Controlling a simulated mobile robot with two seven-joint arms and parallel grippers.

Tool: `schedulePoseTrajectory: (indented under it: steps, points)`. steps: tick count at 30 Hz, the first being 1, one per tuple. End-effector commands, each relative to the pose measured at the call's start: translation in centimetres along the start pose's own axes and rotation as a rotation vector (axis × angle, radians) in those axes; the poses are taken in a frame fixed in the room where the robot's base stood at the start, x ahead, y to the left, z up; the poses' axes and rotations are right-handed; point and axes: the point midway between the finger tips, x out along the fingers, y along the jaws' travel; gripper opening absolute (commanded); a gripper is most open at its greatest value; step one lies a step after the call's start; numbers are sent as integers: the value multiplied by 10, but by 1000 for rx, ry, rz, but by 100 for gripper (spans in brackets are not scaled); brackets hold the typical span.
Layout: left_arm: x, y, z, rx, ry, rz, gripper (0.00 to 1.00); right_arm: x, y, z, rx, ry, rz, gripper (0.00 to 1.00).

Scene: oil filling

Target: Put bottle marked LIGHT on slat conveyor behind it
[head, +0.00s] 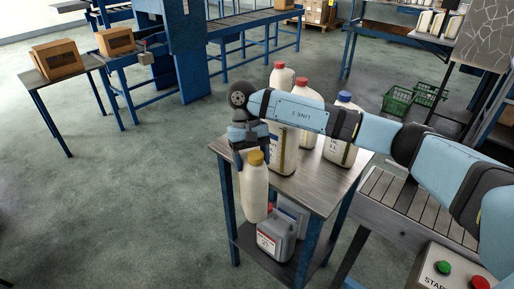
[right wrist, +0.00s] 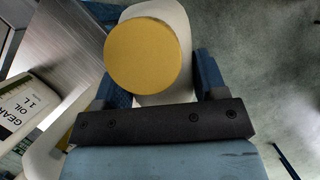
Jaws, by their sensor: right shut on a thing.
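My right gripper (head: 250,145) is shut on a white bottle with a yellow cap (head: 255,192). It holds the bottle roughly upright by its upper part, at the near left edge of the small table (head: 318,193). The yellow cap (right wrist: 143,56) fills the middle of the right wrist view, between the two fingers. The held bottle's label does not show, and I can read LIGHT on no bottle. The slat conveyor (head: 398,199) is to the right of the table, partly under my right arm. My left gripper is not in view.
White bottles with red caps (head: 283,78) and one with a blue cap (head: 342,134) stand on the table. A GEAR OIL bottle (right wrist: 22,110) shows in the right wrist view. A grey canister (head: 275,238) is on the lower shelf. A button box (head: 449,272) is near right. Left floor is clear.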

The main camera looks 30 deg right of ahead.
Motion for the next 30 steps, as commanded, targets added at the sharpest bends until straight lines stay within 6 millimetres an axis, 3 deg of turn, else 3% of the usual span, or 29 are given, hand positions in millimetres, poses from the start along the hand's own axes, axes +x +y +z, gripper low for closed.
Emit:
schedulePoseTrajectory:
  steps: [7,15,17,23,30]
  points:
    - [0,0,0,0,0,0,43,12,-5,-10,-131,2,53,0]
    - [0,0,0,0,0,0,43,11,-4,-10,-123,5,51,0]
    - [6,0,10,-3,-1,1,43,24,-5,-15,-124,2,49,0]
    - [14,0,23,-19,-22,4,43,39,-5,-21,-124,2,48,0]
    - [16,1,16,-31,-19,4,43,41,-5,-22,-124,2,48,0]
